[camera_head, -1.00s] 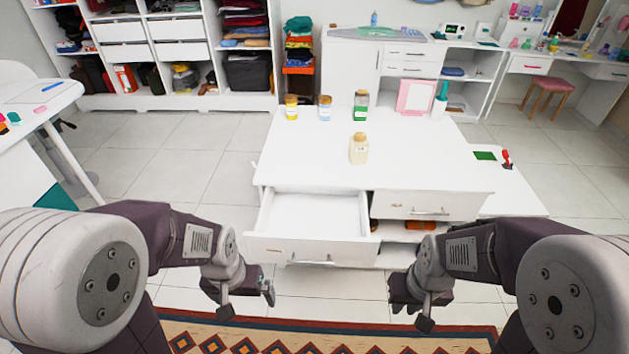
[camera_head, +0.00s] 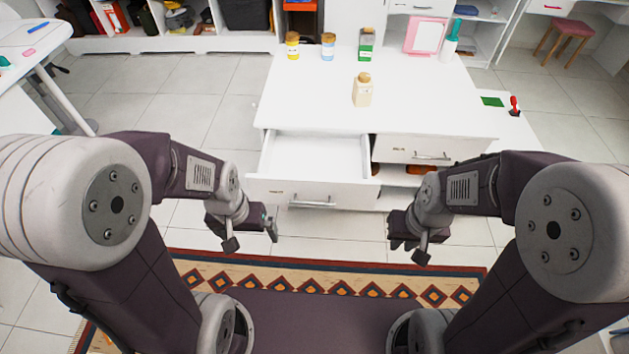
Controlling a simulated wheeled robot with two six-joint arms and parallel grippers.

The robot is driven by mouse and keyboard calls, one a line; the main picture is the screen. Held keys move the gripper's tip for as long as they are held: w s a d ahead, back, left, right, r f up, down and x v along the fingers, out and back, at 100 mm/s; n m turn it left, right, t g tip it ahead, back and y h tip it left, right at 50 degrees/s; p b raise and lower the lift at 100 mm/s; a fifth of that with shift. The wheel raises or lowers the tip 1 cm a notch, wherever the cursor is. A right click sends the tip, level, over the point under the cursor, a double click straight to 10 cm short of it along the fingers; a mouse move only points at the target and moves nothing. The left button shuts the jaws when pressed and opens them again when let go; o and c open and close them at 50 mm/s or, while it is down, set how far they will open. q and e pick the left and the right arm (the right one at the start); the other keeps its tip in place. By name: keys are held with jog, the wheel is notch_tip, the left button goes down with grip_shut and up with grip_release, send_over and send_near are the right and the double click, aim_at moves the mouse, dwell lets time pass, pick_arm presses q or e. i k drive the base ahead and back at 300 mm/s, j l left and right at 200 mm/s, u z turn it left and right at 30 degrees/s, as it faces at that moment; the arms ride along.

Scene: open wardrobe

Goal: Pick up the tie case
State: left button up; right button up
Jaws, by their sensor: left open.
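I cannot make out a clear tie case. A brown-orange item (camera_head: 417,169) lies in the open shelf under the right drawer of the low white table (camera_head: 310,105); it is too small and partly hidden to name. The table's left drawer (camera_head: 312,155) is pulled out and looks empty inside. My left gripper (camera_head: 268,225) is open and empty, in front of the pulled-out drawer near its left end. My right gripper (camera_head: 395,230) is in front of the table to the right of that drawer, apart from it; its jaws are too unclear to judge.
Several jars, including a cream one (camera_head: 362,90), and a pink frame (camera_head: 425,35) stand on the table. A low white platform (camera_head: 510,130) adjoins its right side. A patterned rug (camera_head: 330,275) lies in front. A white desk (camera_head: 25,50) stands at left.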

aim_at(362, 93)
jog(key=i+l+u, duration=0.3)
jog(key=u, duration=0.15)
jog(key=i+l+u, duration=0.7)
jog(key=l+u, duration=0.2)
